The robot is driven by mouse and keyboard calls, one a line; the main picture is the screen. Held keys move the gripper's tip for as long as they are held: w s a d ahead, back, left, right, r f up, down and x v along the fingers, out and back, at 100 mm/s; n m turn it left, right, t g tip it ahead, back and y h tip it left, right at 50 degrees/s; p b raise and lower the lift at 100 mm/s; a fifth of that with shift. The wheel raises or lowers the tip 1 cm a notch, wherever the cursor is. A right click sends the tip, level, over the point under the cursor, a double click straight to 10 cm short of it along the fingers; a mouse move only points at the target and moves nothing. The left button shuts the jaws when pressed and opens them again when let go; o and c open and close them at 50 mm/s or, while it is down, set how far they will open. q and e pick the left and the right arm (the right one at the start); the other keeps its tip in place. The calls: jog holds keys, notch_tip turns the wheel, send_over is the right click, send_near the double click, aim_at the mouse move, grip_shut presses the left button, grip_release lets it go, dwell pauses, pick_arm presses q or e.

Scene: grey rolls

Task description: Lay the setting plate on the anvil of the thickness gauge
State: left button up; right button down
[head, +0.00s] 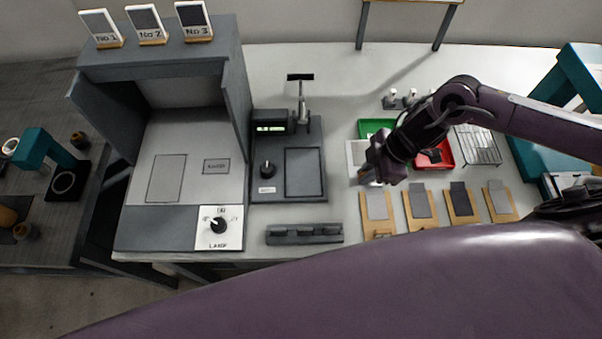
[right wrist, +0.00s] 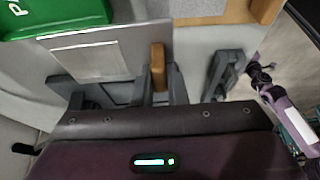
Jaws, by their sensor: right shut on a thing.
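My right gripper (head: 373,172) is shut on the tan grip of a flat silver-grey plate, which I take as the setting plate (head: 357,152). In the right wrist view the plate (right wrist: 110,52) has a pale, shiny rectangle on it, and its tan grip (right wrist: 157,66) is between the fingers (right wrist: 160,85). The plate is beside the green tray; its height above the table is hard to tell. A dark device with a green-lit display, knob and post, which appears to be the thickness gauge (head: 262,150), stands left of the gripper. A bare framed rectangle (head: 303,172) lies on its base; I cannot tell whether this is the anvil. My left gripper is out of view.
A grey booth (head: 135,225) stands left of the device. A dark rack (head: 304,234) lies in front. Green (head: 372,127) and red (head: 436,156) trays, a wire rack (head: 478,146) and several tan boards with grey cards (head: 420,206) lie around the gripper. Teal stands (head: 45,150) are at both sides.

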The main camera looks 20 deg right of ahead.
jog(key=w+a+p, duration=0.1)
jog(key=a, duration=0.3)
jog(key=w+a+p, duration=0.1)
jog(key=a, duration=0.3)
jog(key=w+a+p, duration=0.1)
jog(key=a, duration=0.3)
jog(key=shift+w+a+r, duration=0.2)
jog(key=shift+w, duration=0.15)
jog(key=shift+w+a+f+p, duration=0.15)
jog(key=shift+a+p, duration=0.15)
jog(key=shift+a, duration=0.25)
jog(key=shift+w+a, duration=0.1)
jog(key=shift+a, duration=0.45)
notch_tip(320, 180, down, 3)
jog(key=shift+d+r+p, duration=0.15)
jog(key=shift+r+p, duration=0.05)
jog(key=shift+p, duration=0.3)
jog(key=shift+f, duration=0.5)
jog(key=shift+f, duration=0.1)
jog(key=c, duration=1.5)
grip_release()
jog(key=shift+o, duration=0.2)
